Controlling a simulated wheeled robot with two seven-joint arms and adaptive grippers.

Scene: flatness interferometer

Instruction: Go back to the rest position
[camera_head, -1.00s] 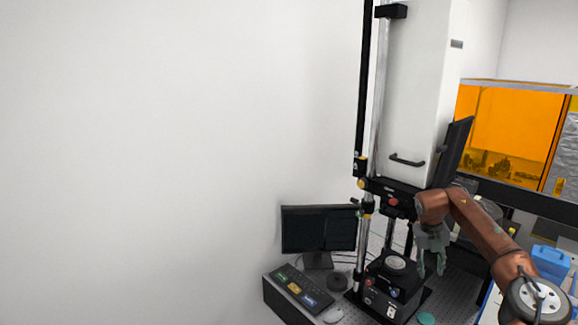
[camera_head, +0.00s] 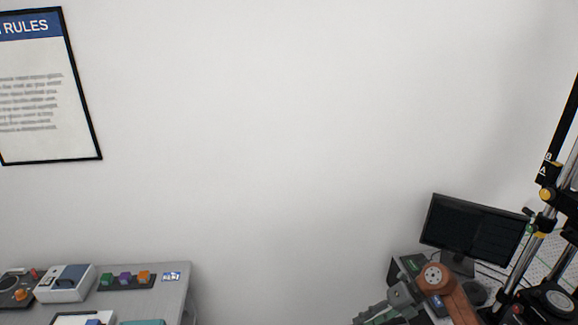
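My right arm's brown-orange link (camera_head: 447,289) comes up from the bottom edge, right of centre. Its grey gripper (camera_head: 376,312) points down and left and is partly cut off by the bottom edge. I cannot tell whether its fingers are open or shut. My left gripper is not in view. The interferometer's black base (camera_head: 542,302) and steel column (camera_head: 530,262) stand at the right edge, apart from my gripper and partly out of frame.
A dark monitor (camera_head: 472,228) stands on the desk behind my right arm. At lower left is a grey table (camera_head: 175,295) with a white-and-blue device (camera_head: 66,283) and a tray of coloured blocks (camera_head: 127,281). A framed rules poster (camera_head: 40,110) hangs above. A gap separates table and desk.

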